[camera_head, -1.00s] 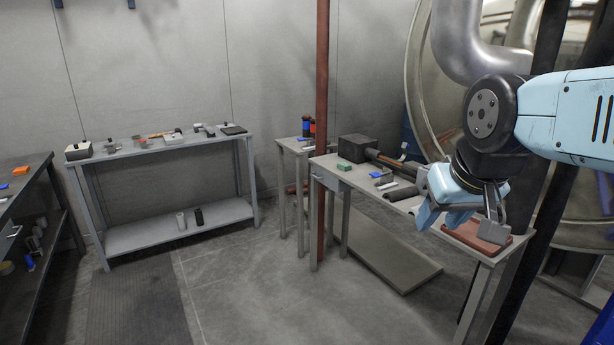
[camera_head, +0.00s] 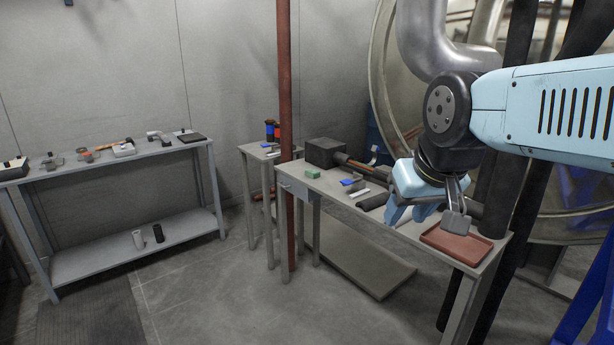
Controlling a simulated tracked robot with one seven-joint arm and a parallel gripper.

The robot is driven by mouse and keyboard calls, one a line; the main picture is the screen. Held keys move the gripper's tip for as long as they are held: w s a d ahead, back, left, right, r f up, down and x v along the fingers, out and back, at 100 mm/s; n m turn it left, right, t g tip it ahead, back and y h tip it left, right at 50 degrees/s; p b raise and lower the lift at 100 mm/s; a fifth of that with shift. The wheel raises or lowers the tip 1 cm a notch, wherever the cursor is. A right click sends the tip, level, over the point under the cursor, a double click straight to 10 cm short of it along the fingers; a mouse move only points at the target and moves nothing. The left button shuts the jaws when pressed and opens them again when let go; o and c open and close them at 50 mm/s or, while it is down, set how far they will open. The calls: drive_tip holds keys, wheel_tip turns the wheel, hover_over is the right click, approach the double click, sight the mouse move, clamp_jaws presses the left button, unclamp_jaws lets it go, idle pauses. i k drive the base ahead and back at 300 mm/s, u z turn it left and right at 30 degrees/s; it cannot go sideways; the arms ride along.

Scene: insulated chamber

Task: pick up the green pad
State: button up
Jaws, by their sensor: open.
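A small green pad (camera_head: 312,171) lies on the grey workbench (camera_head: 298,186), near its far left end, in front of a dark block. My gripper (camera_head: 424,216) is above the near right part of the same bench, to the right of the pad and clearly apart from it. Its light blue fingers point down and stand open, with nothing seen between them. The pad is in plain view.
A sledgehammer (camera_head: 326,152) lies behind the pad. A blue item (camera_head: 352,182) and dark cylinders lie between pad and gripper. A red-brown tray (camera_head: 457,243) is at the bench's near end. A red-brown post (camera_head: 284,120) stands close by the bench's left end.

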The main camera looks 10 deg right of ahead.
sight(311, 173)
drive_tip(key=u, duration=0.25)
drive_tip(key=i, duration=2.15)
drive_tip(key=z, duration=0.45)
